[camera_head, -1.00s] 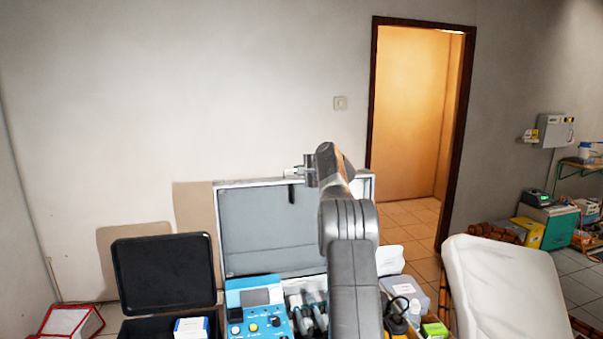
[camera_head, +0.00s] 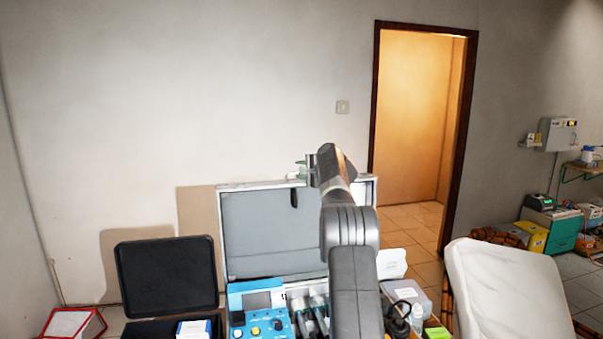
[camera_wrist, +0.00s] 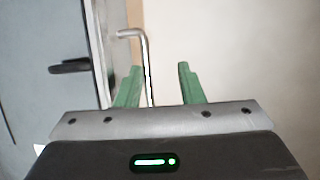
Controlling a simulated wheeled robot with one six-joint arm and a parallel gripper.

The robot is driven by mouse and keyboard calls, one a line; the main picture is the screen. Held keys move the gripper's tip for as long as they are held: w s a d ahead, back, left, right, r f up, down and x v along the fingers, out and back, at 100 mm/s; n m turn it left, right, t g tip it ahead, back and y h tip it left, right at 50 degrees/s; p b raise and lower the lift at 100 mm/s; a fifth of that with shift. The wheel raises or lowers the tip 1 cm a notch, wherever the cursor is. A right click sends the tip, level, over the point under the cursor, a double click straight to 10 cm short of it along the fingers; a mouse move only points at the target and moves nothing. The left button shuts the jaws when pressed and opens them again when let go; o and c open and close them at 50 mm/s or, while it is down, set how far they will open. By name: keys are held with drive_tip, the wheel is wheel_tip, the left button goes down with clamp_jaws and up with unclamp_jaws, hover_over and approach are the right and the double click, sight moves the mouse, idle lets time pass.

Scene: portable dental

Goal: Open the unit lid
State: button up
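The unit lid (camera_head: 262,238) stands raised and roughly upright behind the open case, its grey inner face towards me. The unit's blue control panel (camera_head: 262,312) shows in the case below. My gripper (camera_head: 298,171) is at the lid's top edge, partly hidden by my arm. In the wrist view my gripper (camera_wrist: 158,78) has its two green fingers apart. A thin bent metal rod (camera_wrist: 148,72) shows in the gap, nearer the left finger; I cannot tell whether they touch. The lid (camera_wrist: 50,90) with a dark latch (camera_wrist: 70,67) fills the left of that view.
An open black case (camera_head: 165,275) stands left of the unit. A white chair back (camera_head: 505,290) is at the right. Bottles and boxes crowd the right of the unit. The wall (camera_head: 200,90) is close behind the lid; a doorway (camera_head: 415,120) lies to its right.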

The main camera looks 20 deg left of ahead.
drive_tip(key=shift+d+r, duration=0.1)
drive_tip(key=shift+s+d+b, duration=0.3)
drive_tip(key=shift+d+b, duration=0.1)
drive_tip(key=shift+b, duration=0.05)
drive_tip(key=b+v, duration=0.5)
drive_tip(key=v, duration=0.7)
drive_tip(key=shift+s+d, duration=0.25)
drive_tip(key=shift+d, duration=0.05)
drive_tip(key=shift+a, duration=0.1)
drive_tip(key=p+x, duration=0.5)
drive_tip(key=x, duration=0.8)
drive_tip(key=shift+w+a+p, duration=0.2)
drive_tip(key=shift+a+p, duration=0.05)
drive_tip(key=shift+p, duration=0.15)
drive_tip(key=shift+d, duration=0.1)
